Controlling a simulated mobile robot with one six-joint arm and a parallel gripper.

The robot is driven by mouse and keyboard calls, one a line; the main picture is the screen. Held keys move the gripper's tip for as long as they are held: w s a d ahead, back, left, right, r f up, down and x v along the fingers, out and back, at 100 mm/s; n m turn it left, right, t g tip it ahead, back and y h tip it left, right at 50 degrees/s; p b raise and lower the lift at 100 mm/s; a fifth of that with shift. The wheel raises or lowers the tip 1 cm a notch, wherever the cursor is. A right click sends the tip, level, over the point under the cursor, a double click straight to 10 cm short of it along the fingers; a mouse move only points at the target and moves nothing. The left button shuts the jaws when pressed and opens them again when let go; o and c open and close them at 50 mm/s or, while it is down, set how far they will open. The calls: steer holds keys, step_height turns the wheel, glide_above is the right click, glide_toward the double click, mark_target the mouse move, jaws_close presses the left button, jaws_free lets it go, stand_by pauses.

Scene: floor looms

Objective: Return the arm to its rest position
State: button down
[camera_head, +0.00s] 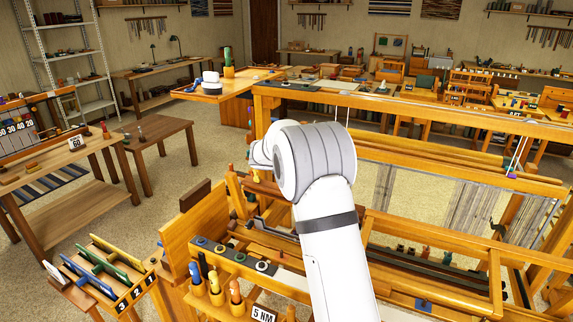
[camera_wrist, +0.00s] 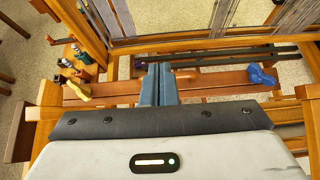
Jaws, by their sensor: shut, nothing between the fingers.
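My arm (camera_head: 325,210) shows in the head view as a white link with a grey ringed joint, raised over the front left part of a wooden floor loom (camera_head: 400,105). My gripper is hidden behind the arm there. In the wrist view my gripper (camera_wrist: 158,84) shows as two blue-grey fingers pressed together, with nothing between them. The fingers lie in the picture across a reddish-brown wooden bar (camera_wrist: 215,80) of the loom. I cannot tell whether they touch it.
A blue object (camera_wrist: 262,76) and a yellow object (camera_wrist: 77,88) sit along the bar. A side table (camera_head: 160,130) stands further left. Bare floor (camera_head: 165,180) lies between.

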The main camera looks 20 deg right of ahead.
steer(key=s+a+r+m+g+y+b, duration=0.1)
steer(key=s+m+g+b, duration=0.1)
steer(key=s+m, duration=0.7)
steer(key=s+a+r+m+g+y+b, duration=0.1)
steer(key=s+r+m+b, duration=0.3)
steer(key=s, duration=1)
steer(key=s+a+f+m+y, duration=0.2)
steer(key=s+m, duration=0.3)
steer(key=s, duration=0.3)
steer(key=s+a+f+m+g+y+b, duration=0.1)
steer(key=s+a+f+m, duration=0.2)
steer(key=s, duration=0.6)
steer(key=s+a+f+m+g+y+b, duration=0.1)
steer(key=s+a+f+m+y, duration=0.1)
steer(key=s+f+m, duration=0.3)
steer(key=s+a+m, duration=0.1)
steer(key=s, duration=0.2)
steer(key=shift+s+a+f+m+y, duration=0.25)
steer(key=shift+s+a+m+y, duration=0.05)
steer(key=shift+s+a, duration=0.05)
